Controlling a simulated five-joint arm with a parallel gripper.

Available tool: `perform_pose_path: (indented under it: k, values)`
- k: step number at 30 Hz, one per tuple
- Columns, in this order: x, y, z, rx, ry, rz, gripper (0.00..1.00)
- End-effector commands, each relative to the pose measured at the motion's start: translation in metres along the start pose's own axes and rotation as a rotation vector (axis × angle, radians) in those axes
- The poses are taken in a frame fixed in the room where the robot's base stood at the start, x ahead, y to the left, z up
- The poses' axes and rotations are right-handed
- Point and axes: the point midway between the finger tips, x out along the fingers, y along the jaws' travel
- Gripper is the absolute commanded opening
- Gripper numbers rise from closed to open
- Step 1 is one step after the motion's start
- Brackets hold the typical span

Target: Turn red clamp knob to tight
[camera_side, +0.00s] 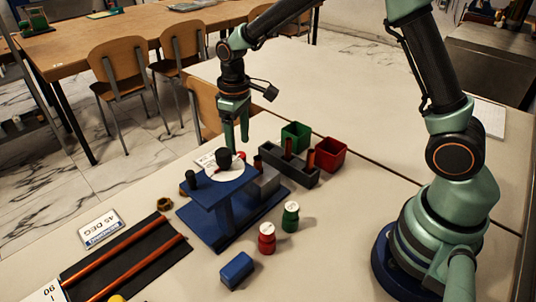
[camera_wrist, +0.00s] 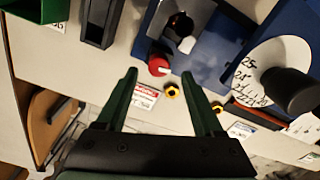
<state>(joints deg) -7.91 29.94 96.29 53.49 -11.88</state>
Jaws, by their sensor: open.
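The red clamp knob (camera_wrist: 158,66) shows in the wrist view at the edge of the blue gauge rig (camera_wrist: 205,75). It lies just beyond my fingertips and between them in the picture. My gripper (camera_wrist: 160,75) is open and empty, with one green finger on each side of the knob. In the side view my gripper (camera_side: 239,141) points down behind the rig's white dial (camera_side: 213,174), above table level. I cannot tell the clamp's setting.
A grey holder (camera_side: 290,168), a green bin (camera_side: 296,136) and a red bin (camera_side: 326,154) stand right of the rig. Red (camera_side: 267,238) and green (camera_side: 290,216) cylinders and a blue block (camera_side: 237,270) stand in front. Yellow-ringed parts (camera_wrist: 171,91) lie near the fingers.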

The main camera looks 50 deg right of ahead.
Motion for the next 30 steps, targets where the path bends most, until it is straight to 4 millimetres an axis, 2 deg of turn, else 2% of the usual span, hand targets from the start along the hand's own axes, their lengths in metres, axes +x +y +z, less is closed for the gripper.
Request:
perform_pose_path:
  k: [3, 7, 18, 19, 23, 24, 30]
  values:
    - [0.019, 0.000, 0.001, 0.000, -0.004, -0.001, 0.69]
    - [0.030, 0.001, 0.001, 0.000, -0.002, 0.000, 0.69]
    - [0.036, 0.001, 0.000, 0.000, 0.001, 0.000, 0.69]
    - [0.036, 0.001, 0.000, 0.000, 0.000, 0.000, 0.65]
    - [0.036, 0.001, 0.000, 0.000, 0.000, 0.000, 0.16]
    - [0.036, 0.001, 0.000, 0.000, 0.000, 0.000, 0.00]
    - [0.035, 0.001, 0.000, 0.024, -0.001, 0.000, 0.00]
